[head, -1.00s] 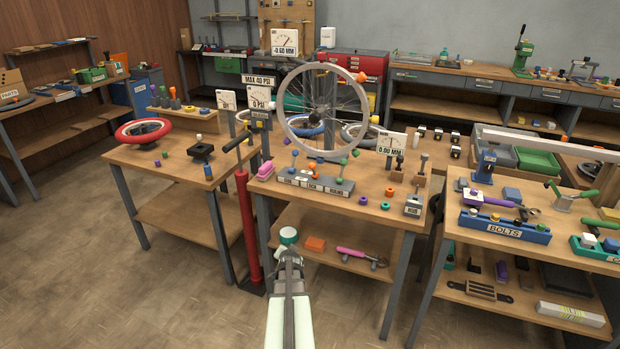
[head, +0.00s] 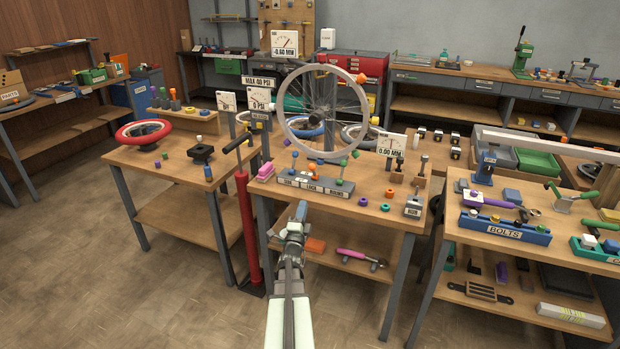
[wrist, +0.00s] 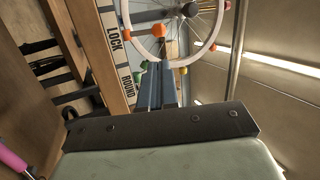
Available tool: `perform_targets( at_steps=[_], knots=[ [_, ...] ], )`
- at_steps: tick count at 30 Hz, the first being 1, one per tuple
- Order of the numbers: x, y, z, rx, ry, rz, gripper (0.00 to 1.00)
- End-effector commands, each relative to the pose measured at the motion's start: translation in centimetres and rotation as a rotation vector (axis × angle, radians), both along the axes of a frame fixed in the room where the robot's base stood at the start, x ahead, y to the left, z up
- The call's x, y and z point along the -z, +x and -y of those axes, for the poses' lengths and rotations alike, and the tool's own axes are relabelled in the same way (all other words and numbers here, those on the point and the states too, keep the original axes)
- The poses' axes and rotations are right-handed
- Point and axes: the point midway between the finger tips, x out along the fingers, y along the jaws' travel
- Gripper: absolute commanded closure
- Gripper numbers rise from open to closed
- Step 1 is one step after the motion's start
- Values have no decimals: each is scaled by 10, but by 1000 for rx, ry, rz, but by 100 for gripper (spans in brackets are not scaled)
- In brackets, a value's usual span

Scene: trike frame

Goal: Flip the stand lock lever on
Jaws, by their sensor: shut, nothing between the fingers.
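The wheel stand's base (head: 314,188) stands on the middle table, with several short levers with coloured knobs above labels. An orange-knobbed lever (head: 312,168) rises above the middle label, which reads LOCK in the wrist view. There, orange knobs (wrist: 158,30) show beside that label, and a green knob (wrist: 148,65) lies partly behind the fingertips. My gripper (head: 300,210) is shut and empty, in front of the table's front edge and below the base in the head view. In the wrist view its closed fingers (wrist: 155,85) point toward the stand, apart from the lever as far as I can see.
A spoked wheel (head: 322,110) stands above the base. A red floor pump (head: 245,220) stands left of the table. A lower shelf (head: 330,245) holds an orange block and pink-handled tool.

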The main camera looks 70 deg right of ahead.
Motion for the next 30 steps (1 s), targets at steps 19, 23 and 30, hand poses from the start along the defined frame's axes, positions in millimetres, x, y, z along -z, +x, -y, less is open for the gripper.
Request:
perform_targets(
  at_steps=[19, 23, 30],
  knots=[
    [-2, 2, 7, -21, 10, 41, 100],
    [-8, 5, 22, -20, 9, 41, 100],
    [-25, 11, 61, -20, 9, 41, 100]
  ],
)
